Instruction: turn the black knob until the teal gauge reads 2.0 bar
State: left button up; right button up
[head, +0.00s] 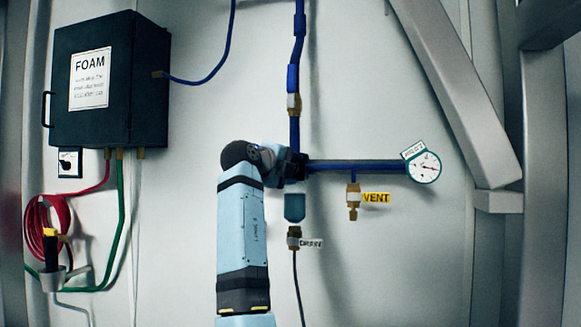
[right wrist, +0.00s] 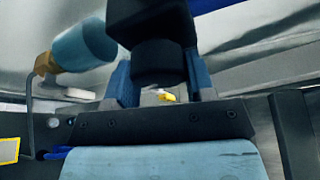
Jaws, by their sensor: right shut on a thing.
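The teal-rimmed gauge (head: 424,167) sits at the right end of the horizontal blue pipe. My right gripper (head: 286,167) is at the left end of that pipe. In the right wrist view my right gripper (right wrist: 160,80) has its two blue fingers on either side of the black knob (right wrist: 157,62) and is shut on it. The knob is mostly hidden behind my wrist in the head view. My left gripper is not in view.
A teal bowl (head: 295,207) hangs below the pipe junction, with a drain fitting (head: 294,238) under it. A dark FOAM box (head: 120,110) is at left. A grey diagonal beam (head: 455,85) is at right.

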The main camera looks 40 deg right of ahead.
dwell(0.5)
jog(key=o, duration=0.9)
jog(key=v, duration=1.3)
jog(key=shift+s+a, duration=0.1)
jog(key=shift+a, duration=0.3)
jog(key=shift+f, duration=0.1)
